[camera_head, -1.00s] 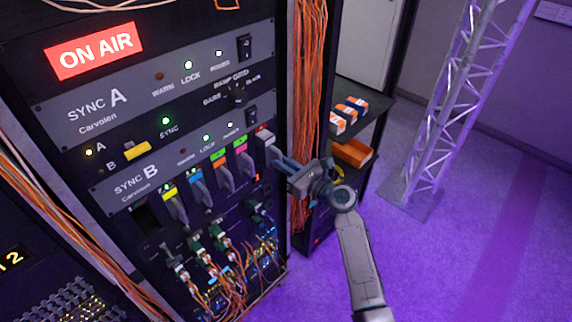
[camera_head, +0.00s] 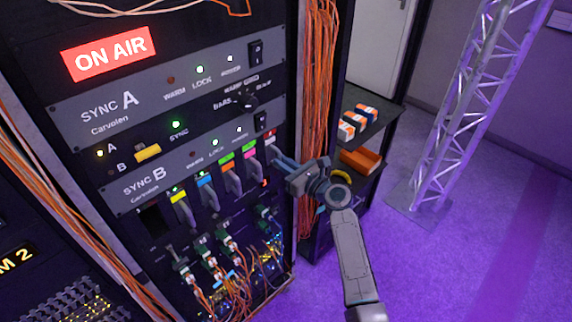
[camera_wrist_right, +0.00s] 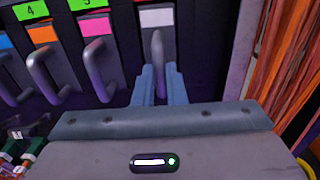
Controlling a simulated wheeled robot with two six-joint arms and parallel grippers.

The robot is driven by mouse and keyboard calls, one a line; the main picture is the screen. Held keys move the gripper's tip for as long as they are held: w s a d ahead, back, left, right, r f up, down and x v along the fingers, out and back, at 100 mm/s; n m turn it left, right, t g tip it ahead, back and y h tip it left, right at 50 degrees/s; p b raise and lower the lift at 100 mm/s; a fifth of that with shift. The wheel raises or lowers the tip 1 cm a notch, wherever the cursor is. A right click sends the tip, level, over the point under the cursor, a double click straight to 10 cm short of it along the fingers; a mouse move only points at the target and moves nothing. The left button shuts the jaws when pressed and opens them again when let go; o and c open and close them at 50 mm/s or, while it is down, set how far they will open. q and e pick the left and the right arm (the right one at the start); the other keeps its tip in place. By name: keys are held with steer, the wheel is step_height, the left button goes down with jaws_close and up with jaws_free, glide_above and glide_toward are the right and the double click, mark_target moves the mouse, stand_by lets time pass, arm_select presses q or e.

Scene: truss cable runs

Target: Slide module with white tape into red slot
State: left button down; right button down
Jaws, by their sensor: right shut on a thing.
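My right gripper (camera_head: 278,157) is shut on the handle (camera_wrist_right: 157,48) of the module with white tape (camera_wrist_right: 156,17). This grey module is at the right end of the module row in the rack; the head view shows it too (camera_head: 271,147), just below a small red label (camera_head: 270,133) that marks the red slot. The module lines up with its slot, but I cannot tell exactly how deep it sits. The red label is out of the wrist view. My left gripper is not in view.
Modules with pink (camera_head: 249,154), orange, blue (camera_head: 205,181) and yellow tape stand to the left, near a dark open slot (camera_head: 153,219). Patch cables hang below. An orange cable bundle (camera_head: 318,90) runs close at the right. A shelf and truss (camera_head: 455,110) stand farther right.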

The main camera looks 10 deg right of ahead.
steer(key=c, duration=1.6)
jaws_free()
steer(key=shift+o, duration=1)
steer(key=shift+w+a, duration=0.1)
steer(key=shift+a, duration=0.05)
steer(key=shift+f, duration=0.1)
